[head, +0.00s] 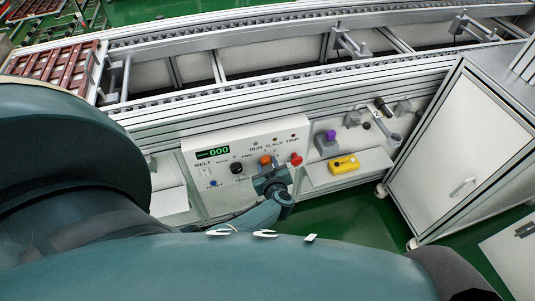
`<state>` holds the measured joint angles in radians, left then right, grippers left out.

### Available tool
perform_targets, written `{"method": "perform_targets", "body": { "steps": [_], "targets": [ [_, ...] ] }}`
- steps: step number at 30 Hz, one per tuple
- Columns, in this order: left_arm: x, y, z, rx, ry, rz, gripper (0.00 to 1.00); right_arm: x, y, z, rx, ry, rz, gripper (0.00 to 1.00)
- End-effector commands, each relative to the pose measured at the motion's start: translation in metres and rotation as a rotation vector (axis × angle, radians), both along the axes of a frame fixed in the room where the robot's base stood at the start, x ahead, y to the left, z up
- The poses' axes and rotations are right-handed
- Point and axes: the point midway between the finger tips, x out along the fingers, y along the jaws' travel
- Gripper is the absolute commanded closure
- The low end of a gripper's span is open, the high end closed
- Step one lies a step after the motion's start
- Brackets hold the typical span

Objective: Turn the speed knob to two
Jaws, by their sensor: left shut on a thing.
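A white control panel (218,179) is fixed to the side of the conveyor and has a green "000" display (212,152). My left gripper (267,172) is at the panel's right half, shut on an orange knob (265,160), which I take to be the speed knob. Small scale marks, seemingly 1 and 2, show just above it. The gripper hides most of the knob and its pointer, so its setting cannot be read. A black belt knob (236,168) sits to the left and a red button (296,159) to the right. My right gripper is not in view.
A white cabinet (465,150) stands at the right. My arm covers the lower left.

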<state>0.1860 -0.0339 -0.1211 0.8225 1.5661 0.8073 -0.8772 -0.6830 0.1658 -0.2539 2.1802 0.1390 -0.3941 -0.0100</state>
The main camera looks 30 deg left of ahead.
Motion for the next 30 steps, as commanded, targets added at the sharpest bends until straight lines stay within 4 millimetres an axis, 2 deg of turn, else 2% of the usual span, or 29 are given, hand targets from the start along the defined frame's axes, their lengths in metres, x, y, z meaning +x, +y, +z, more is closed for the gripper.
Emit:
{"method": "perform_targets", "body": {
  "steps": [20, 21, 28, 30],
  "targets": [
    [0.0002, -0.0012, -0.0011, 0.035, 0.043, -0.002, 0.89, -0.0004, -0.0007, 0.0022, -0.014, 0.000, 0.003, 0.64],
    [0.0003, -0.0011, -0.0011, 0.035, 0.043, -0.002, 0.63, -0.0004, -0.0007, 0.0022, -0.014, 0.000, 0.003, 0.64],
    [0.0004, -0.0005, -0.0004, 0.036, 0.043, -0.001, 0.44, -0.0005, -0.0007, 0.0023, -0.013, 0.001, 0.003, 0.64],
    [0.0003, -0.0004, -0.0003, 0.037, 0.043, -0.001, 0.44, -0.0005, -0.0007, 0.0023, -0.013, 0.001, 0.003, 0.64]
  ]
}}
